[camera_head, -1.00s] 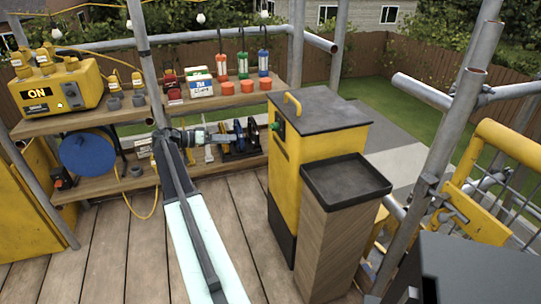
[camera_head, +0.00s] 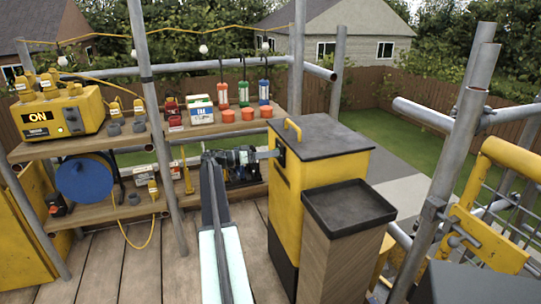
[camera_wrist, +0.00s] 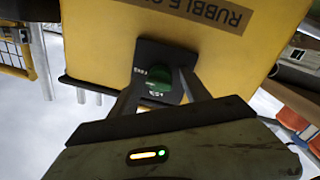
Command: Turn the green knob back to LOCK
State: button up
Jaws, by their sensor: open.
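The green knob (camera_wrist: 159,83) sits on a black plate (camera_wrist: 150,57) on the yellow box (camera_head: 313,180), which has a dark lid. In the wrist view the box is upside down, with a "RUBBLE" label. My gripper (camera_wrist: 160,90) is open, its two fingers either side of the knob; whether they touch it I cannot tell. Small white marks sit beside the knob, too small to read surely, so its setting is unclear. In the head view my gripper (camera_head: 270,155) reaches the box's left face and the knob is hidden.
A wooden post with a black tray top (camera_head: 348,205) stands right in front of the yellow box. Shelves (camera_head: 110,190) with a yellow "ON" unit (camera_head: 58,116), a blue reel (camera_head: 85,178) and orange cups stand behind left. Scaffold poles (camera_head: 152,110) rise near my arm.

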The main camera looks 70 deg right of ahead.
grip_shut()
jog(key=shift+n, duration=0.3)
jog(key=shift+s+a+f+n+h+b, duration=0.1)
jog(key=shift+n+h+b, duration=0.35)
jog(key=shift+n, duration=4.05)
jog(key=shift+a+f+n+h+b, duration=0.2)
jog(key=shift+n+b, duration=0.45)
jog(key=shift+n, duration=3.85)
jog(key=shift+d+r, duration=0.1)
jog(key=shift+d, duration=0.05)
grip_release()
